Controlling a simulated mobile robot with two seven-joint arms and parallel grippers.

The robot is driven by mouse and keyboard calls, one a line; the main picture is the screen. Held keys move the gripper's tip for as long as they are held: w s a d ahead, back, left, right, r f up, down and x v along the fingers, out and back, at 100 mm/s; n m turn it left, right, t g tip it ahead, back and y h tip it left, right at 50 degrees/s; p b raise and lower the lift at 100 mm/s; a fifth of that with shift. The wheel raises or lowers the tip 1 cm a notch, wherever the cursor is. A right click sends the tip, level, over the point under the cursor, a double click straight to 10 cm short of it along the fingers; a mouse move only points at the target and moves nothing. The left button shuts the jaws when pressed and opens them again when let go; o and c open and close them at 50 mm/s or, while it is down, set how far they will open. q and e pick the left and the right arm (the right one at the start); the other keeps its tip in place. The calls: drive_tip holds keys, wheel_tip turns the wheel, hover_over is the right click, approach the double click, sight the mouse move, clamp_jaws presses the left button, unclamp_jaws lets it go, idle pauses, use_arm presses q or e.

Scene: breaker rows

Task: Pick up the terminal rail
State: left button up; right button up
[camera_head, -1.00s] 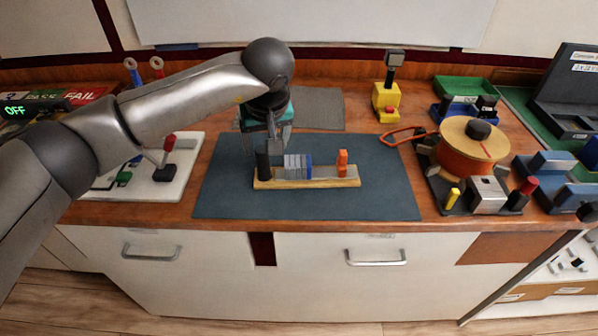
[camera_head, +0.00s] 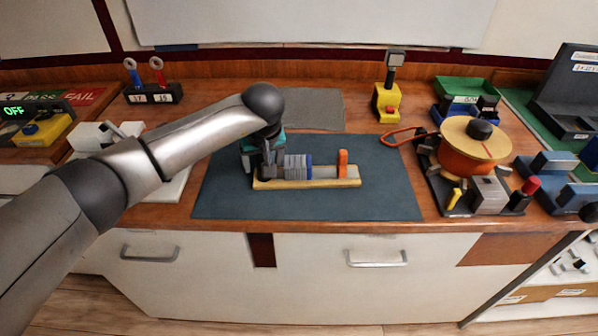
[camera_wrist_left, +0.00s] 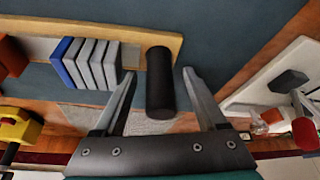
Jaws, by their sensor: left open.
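The terminal rail (camera_head: 310,184) lies on the blue-grey mat (camera_head: 310,205). It has a wooden base, several grey blocks (camera_head: 296,166), a blue block, an orange block (camera_head: 342,162) and a black handle at its left end. In the left wrist view, the rail's wooden base (camera_wrist_left: 130,28) runs across the top. My left gripper (camera_head: 268,166) is low over the rail's left end. In the wrist view its open fingers (camera_wrist_left: 159,72) stand on either side of the black handle (camera_wrist_left: 160,95), with gaps showing. My right gripper is not in view.
An orange cable spool (camera_head: 466,150) and blue fixtures (camera_head: 553,165) stand to the right. A yellow stand (camera_head: 386,103) is behind the mat. A black holder with red and blue tools (camera_head: 153,93) is at back left. The mat right of the rail is clear.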

use_arm(q)
drive_tip(key=shift+c, duration=0.3)
clamp_jaws()
drive_tip(key=shift+r, duration=0.15)
idle(0.8)
